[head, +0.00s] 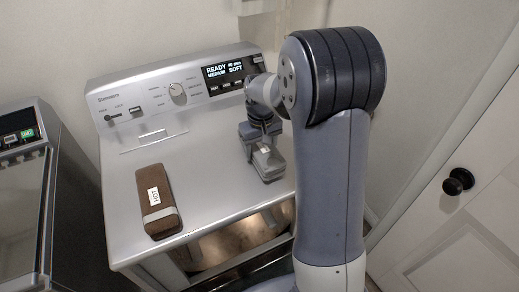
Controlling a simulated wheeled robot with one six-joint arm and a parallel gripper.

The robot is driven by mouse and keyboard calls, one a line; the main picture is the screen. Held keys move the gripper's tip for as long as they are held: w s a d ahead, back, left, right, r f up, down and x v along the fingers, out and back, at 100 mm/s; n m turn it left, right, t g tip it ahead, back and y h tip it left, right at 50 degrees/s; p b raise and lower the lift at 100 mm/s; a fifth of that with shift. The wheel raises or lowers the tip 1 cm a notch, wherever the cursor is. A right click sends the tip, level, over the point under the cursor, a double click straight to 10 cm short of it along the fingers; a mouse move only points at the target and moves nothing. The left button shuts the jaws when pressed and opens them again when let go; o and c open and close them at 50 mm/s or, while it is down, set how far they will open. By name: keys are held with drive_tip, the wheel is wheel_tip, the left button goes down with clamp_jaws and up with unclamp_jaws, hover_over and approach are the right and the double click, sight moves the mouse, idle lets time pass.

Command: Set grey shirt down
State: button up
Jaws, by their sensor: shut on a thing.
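My gripper (262,148) is over the right side of the washer's silver top (215,185), pointing down. It is shut on a small grey thing (268,166) with a whitish label, which I take to be the grey shirt. The gripper covers much of it, and its folds and edges are too small to make out. It is at or just above the washer top; I cannot tell whether it touches.
A brown oblong thing (150,190) with a white label lies on the washer top at left. The lit control panel (175,90) rises behind. A dark appliance (25,190) stands left; a white door (470,225) is right. The washer top's middle is clear.

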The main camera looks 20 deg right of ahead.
drive_tip(key=shift+f, duration=0.55)
drive_tip(key=shift+f, duration=0.1)
drive_tip(key=o, duration=1.1)
drive_tip(key=shift+c, duration=0.2)
wheel_tip(320, 180, up, 12)
drive_tip(key=shift+r+b, duration=0.15)
drive_tip(key=shift+b, duration=0.2)
